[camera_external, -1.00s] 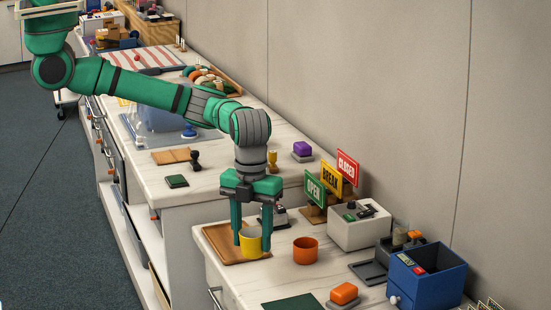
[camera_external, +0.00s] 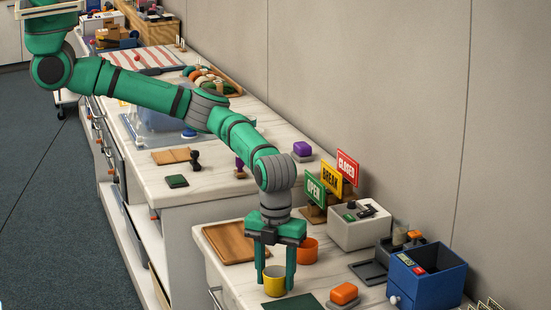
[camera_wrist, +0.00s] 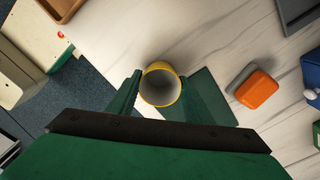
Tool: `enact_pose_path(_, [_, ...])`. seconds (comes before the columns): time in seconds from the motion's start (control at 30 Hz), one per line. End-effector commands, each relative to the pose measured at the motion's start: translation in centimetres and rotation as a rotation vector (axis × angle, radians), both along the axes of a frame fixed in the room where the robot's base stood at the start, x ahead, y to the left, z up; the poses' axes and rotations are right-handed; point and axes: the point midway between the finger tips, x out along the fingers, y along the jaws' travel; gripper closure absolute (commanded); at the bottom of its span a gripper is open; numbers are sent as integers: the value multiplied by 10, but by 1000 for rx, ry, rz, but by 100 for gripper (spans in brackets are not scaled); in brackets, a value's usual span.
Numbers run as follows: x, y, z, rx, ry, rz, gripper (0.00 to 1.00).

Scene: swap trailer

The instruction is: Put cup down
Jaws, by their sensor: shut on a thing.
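The yellow cup (camera_external: 274,281) is upright between the fingers of my gripper (camera_external: 276,282) in the external view. In the wrist view the cup (camera_wrist: 160,87) shows its round open mouth and grey inside, with my gripper (camera_wrist: 157,92) shut on it. The cup is just left of the dark green mat (camera_external: 296,302), and the mat (camera_wrist: 212,98) also shows right of the cup in the wrist view. I cannot tell whether the cup's base touches the counter.
An orange cup (camera_external: 307,250) stands behind my gripper. A wooden tray (camera_external: 229,243) lies bare to the left. An orange block on a grey base (camera_external: 344,294) is to the right of the mat. A blue box (camera_external: 427,278) stands at the far right.

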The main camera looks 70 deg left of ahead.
Motion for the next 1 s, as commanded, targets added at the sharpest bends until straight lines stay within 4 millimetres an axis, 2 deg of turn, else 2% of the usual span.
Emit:
enact_pose_path(0.2, [0, 0, -3, -1, 1, 0, 78])
enact_pose_path(0.23, [0, 0, -3, -1, 1, 0, 52])
enact_pose_path(0.3, [0, 0, -2, 0, 0, 0, 36])
enact_pose_path(0.7, [0, 0, 2, 0, -1, 0, 36])
enact_pose_path(0.87, [0, -1, 24, -3, -1, -1, 36])
enact_pose_path(1.0, [0, -1, 53, -3, -1, -1, 36])
